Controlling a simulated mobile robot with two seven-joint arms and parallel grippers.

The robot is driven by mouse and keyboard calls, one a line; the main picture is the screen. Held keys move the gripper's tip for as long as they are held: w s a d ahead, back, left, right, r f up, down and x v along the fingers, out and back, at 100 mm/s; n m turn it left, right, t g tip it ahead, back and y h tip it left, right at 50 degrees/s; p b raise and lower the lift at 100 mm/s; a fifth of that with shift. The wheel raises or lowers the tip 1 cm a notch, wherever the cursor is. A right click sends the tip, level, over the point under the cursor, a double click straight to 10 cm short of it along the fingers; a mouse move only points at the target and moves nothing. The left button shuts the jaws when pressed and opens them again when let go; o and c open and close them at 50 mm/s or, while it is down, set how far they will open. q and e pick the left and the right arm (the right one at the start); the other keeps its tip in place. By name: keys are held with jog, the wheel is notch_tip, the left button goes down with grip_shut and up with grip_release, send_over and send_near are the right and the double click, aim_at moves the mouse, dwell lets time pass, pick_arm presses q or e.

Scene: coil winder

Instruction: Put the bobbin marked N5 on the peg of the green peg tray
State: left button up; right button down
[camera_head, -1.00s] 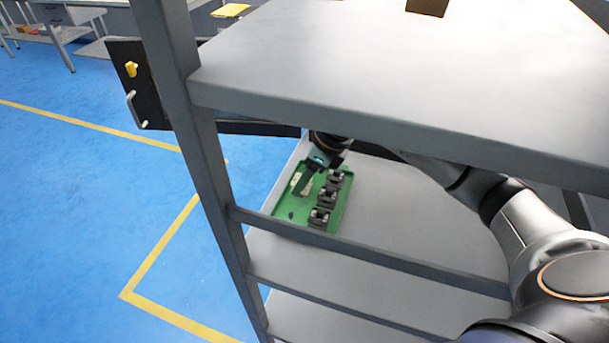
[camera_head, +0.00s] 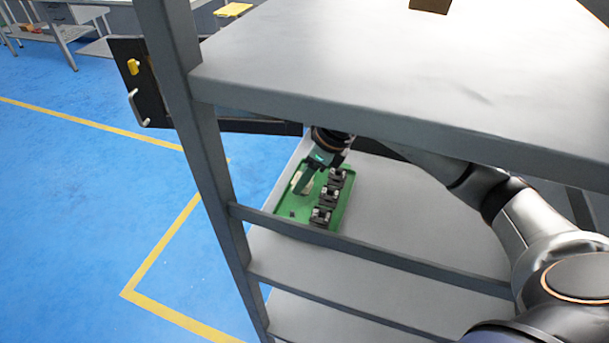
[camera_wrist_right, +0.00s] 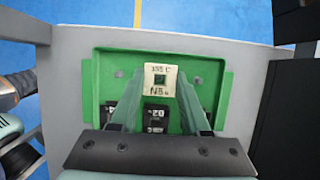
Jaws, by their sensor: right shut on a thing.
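I cannot tell whether the bobbin touches the tray or a peg. In the head view the right gripper (camera_head: 302,184) reaches down over the left half of the tray (camera_head: 283,221).
Dark bobbins (camera_head: 328,195) stand in a row along the tray's right side; one (camera_wrist_right: 156,118) reads 20. A large upper shelf (camera_head: 390,70) hangs above my right arm. A grey rack post (camera_head: 190,110) stands left. The shelf right of the tray is clear.

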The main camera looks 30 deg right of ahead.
jog(key=shift+f+b, duration=0.8)
jog(key=shift+f, duration=0.2)
jog(key=shift+c, duration=1.5)
grip_release()
jog(key=shift+r, duration=0.1)
jog(key=v, duration=0.7)
jog(key=shift+r, duration=0.15)
